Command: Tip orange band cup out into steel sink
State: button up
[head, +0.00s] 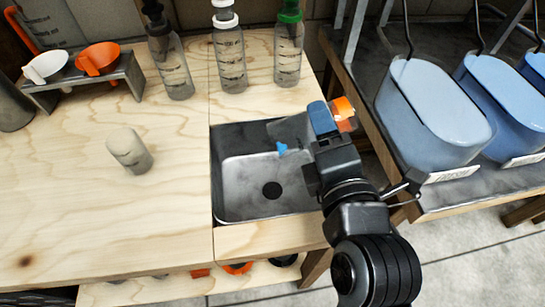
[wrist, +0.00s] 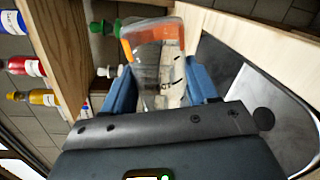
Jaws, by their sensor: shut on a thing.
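The orange band cup (head: 291,128) is clear, with an orange part (head: 344,107) at its right end. My gripper (head: 303,132) is shut on it and holds it above the back right of the steel sink (head: 232,203). The cup looks tipped well over in the head view, but which end is its mouth is hard to tell. In the wrist view the cup (wrist: 160,68) sits between my two blue fingers, its orange part (wrist: 166,36) beyond them. The sink's dark drain (head: 271,190) shows. Part of the cup is hidden by a finger.
A greyish cup (head: 129,150) stands on the wooden counter left of the sink. Several bottles (head: 229,62) stand behind the sink. A small rack (head: 95,80) holds a white and an orange scoop. Blue bins (head: 432,110) stand close to my arm's right.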

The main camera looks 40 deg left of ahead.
aim_at(307, 130)
jog(key=shift+s+a+r+n+b, duration=0.35)
jog(key=shift+r+n, duration=0.1)
jog(key=shift+n, duration=0.35)
dwell(0.5)
jog(key=shift+s+a+r+n+t+b, duration=0.15)
jog(key=shift+s+a+r+n+t, duration=0.2)
jog(key=shift+n, duration=0.4)
jog(key=shift+s+a+r+n+t+b, duration=0.25)
jog(key=shift+s+n, duration=0.2)
jog(key=shift+n, duration=0.3)
dwell(1.1)
jog(key=shift+d, duration=0.1)
dwell(0.8)
